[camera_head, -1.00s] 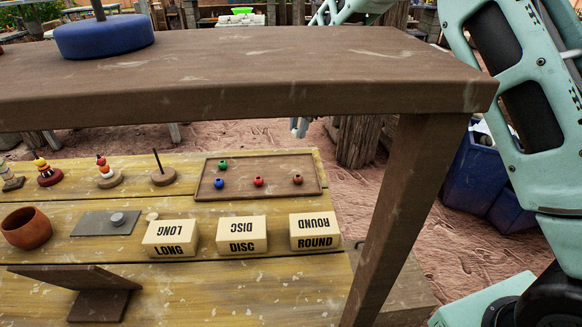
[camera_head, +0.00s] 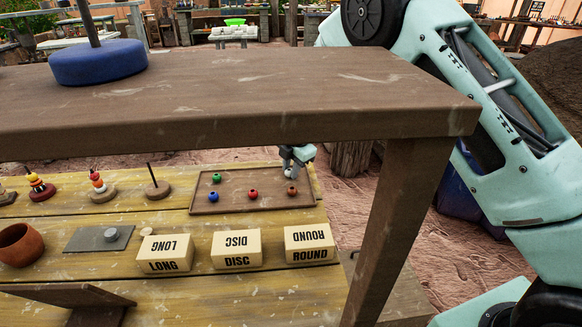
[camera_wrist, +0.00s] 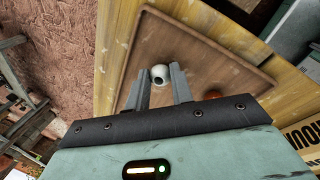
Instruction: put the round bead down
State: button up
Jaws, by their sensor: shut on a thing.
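A white round bead (camera_wrist: 159,72) with a dark hole sits between the two fingertips of my gripper (camera_wrist: 161,80) in the wrist view. My gripper is shut on it, over the brown tray (camera_wrist: 148,38). In the head view my gripper (camera_head: 291,163) is at the far right part of the tray (camera_head: 228,206), with the pale bead (camera_head: 288,173) small at its tips. I cannot tell whether the bead touches the tray floor. An orange-brown bead (camera_head: 292,191) lies just in front of it and shows in the wrist view (camera_wrist: 212,95).
Green (camera_head: 217,180), blue (camera_head: 214,197) and red (camera_head: 253,194) beads lie in the tray. Blocks marked LONG (camera_head: 165,254), DISC (camera_head: 236,249) and ROUND (camera_head: 309,244) stand in front. A brown shelf (camera_head: 250,110) and its post (camera_head: 400,230) stand close to my arm.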

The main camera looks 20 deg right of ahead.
jog(key=shift+f, duration=0.1)
jog(key=o, duration=0.7)
jog(key=shift+c, duration=0.2)
jog(key=v, duration=1.2)
jog(key=shift+b, duration=0.4)
